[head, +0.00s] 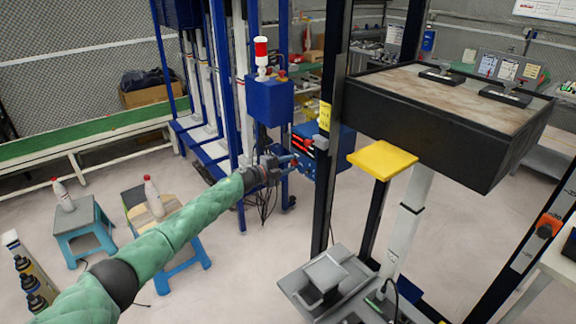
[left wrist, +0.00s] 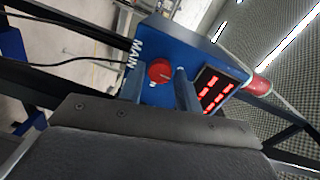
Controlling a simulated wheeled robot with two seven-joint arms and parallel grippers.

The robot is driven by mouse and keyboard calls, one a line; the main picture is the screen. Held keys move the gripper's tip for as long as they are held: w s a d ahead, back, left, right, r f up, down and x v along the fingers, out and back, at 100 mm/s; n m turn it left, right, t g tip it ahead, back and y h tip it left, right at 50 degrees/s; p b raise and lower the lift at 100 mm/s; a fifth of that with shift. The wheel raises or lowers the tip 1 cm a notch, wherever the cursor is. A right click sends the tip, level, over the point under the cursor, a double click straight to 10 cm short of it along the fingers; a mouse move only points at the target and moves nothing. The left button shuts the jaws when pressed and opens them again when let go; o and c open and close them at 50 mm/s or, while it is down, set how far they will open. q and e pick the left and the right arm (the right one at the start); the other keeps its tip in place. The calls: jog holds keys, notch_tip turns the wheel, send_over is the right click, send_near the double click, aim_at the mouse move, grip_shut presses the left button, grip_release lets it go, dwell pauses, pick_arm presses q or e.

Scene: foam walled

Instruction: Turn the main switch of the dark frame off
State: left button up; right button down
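The dark frame (head: 325,130) stands right of centre in the head view, with a blue switch box (head: 343,137) on its post. In the left wrist view the blue box (left wrist: 190,45) carries the label MAIN, a round red knob (left wrist: 159,71) and a red-lit display (left wrist: 214,90). Part of a position label shows beside the knob, partly covered; I cannot read the knob's setting for sure. My left gripper (head: 292,165) is at the box; its two fingers (left wrist: 161,90) are apart, one on each side of the knob, with gaps visible. My right gripper is not in view.
A yellow plate (head: 382,159) and a dark worktop box (head: 450,115) stick out right of the post. A blue frame with a red lamp (head: 261,47) stands behind my gripper. Two stools with bottles (head: 82,230) stand at left. Floor between is clear.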

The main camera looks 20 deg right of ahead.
pick_arm(q)
jog(key=shift+o, duration=1.1)
jog(key=shift+a, duration=0.15)
jog(key=shift+s+a, duration=0.1)
jog(key=shift+a, duration=0.15)
jog(key=shift+s+a+b, duration=0.1)
jog(key=shift+a+b, duration=0.2)
jog(key=shift+a, duration=0.05)
jog(key=b+v, duration=0.1)
jog(key=v, duration=0.5)
jog(key=shift+b, duration=0.35)
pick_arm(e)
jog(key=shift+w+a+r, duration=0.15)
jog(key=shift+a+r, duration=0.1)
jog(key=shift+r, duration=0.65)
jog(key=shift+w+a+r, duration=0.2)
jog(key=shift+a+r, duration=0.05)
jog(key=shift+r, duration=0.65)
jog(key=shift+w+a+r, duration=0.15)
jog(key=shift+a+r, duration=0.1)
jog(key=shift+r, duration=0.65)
pick_arm(q)
jog(key=shift+a, duration=0.15)
